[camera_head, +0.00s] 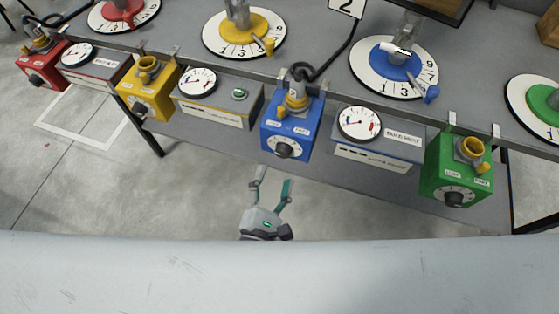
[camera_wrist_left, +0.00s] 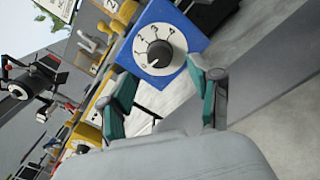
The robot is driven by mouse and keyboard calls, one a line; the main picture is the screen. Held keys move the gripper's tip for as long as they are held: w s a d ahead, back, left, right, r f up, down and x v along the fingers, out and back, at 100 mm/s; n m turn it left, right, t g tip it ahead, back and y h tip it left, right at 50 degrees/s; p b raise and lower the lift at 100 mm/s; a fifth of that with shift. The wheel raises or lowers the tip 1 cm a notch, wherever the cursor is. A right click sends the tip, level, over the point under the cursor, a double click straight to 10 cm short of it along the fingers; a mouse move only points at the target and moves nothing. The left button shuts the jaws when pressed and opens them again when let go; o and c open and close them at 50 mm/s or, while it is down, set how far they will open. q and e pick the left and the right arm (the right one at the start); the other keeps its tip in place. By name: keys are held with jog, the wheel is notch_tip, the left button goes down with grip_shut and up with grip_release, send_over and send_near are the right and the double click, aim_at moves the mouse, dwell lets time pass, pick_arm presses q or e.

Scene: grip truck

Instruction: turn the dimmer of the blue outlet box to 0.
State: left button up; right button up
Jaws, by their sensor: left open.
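The blue outlet box (camera_head: 293,129) hangs at the front edge of the bench, in the middle of the head view. Its black dimmer knob (camera_head: 284,150) sits on a round white dial on the front face. In the left wrist view the dimmer knob (camera_wrist_left: 160,54) and its numbered white dial (camera_wrist_left: 143,66) show large and tilted. My left gripper (camera_head: 272,180) is open and empty, below and in front of the blue box, with its fingers toward the dial. In the left wrist view the fingers (camera_wrist_left: 168,95) are apart, short of the knob. My right gripper does not show.
Yellow (camera_head: 148,92), red (camera_head: 42,66) and green (camera_head: 456,168) boxes hang along the same bench edge. Grey gauge boxes (camera_head: 380,140) stand between them. Numbered round plates (camera_head: 371,83) lie on the bench top. The space in front is clear floor.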

pick_arm(q)
jog(key=v, duration=0.6)
jog(key=shift+w, duration=0.1)
dwell(0.3)
jog(key=s+a+f+m+g+p, duration=0.1)
jog(key=a+f+m+g, duration=0.25)
jog(key=f+m, duration=0.75)
jog(key=s+a+f+m+g+p, duration=0.15)
jog(key=a+f+m+g, duration=0.35)
jog(key=f, duration=0.9)
jog(key=s+a+f+m+g+y+p, duration=0.1)
jog(key=s+a+f+m+g+y, duration=0.1)
jog(key=s+a+f+m+g, duration=0.2)
jog(key=s+a+f+m+g+y+p, duration=0.1)
jog(key=s+a+f+m+g, duration=0.3)
jog(key=s+a+f+m, duration=0.4)
jog(key=s+f+y, duration=0.1)
jog(key=s+f, duration=0.3)
jog(key=s, duration=0.3)
jog(key=shift+s+m+y, duration=0.2)
jog(key=shift+m+y, duration=0.1)
jog(key=shift+y, duration=0.1)
